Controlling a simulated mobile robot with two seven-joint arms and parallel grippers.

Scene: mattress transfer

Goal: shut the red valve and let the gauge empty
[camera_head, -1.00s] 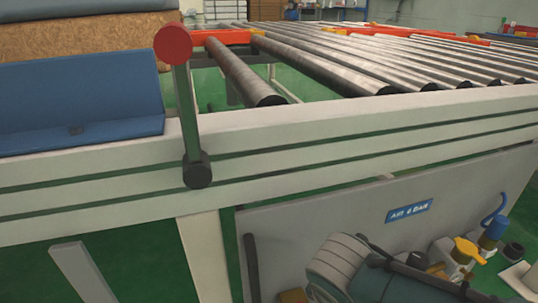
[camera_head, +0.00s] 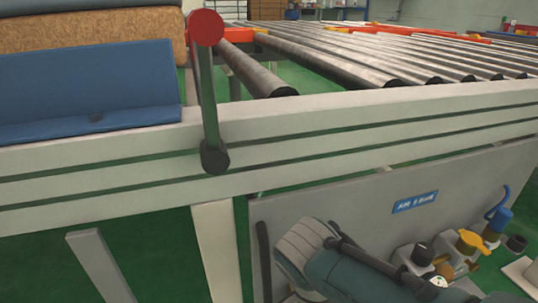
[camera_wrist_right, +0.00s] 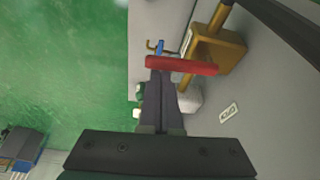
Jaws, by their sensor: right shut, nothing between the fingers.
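In the right wrist view a red bar handle (camera_wrist_right: 190,66) lies across the picture beside a brass-coloured valve body (camera_wrist_right: 222,50) on a grey panel. My right gripper (camera_wrist_right: 158,78) is shut and empty, with its fingertips at the left part of the red handle. I cannot tell whether they touch it. A pale rounded part (camera_wrist_right: 190,98), partly behind the fingers, may be the gauge; no dial can be read. In the head view my arm covers part of the panel (camera_head: 350,215), and the red handle is not visible there. My left gripper is out of view.
The panel carries a blue label (camera_head: 415,202), a yellow-topped fitting (camera_head: 470,241) and a blue-topped fitting (camera_head: 497,220). Above it runs the pale conveyor rail (camera_head: 330,125) with steel rollers (camera_head: 340,62). A lever with a red knob (camera_head: 206,28) stands on the rail. Green floor lies left.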

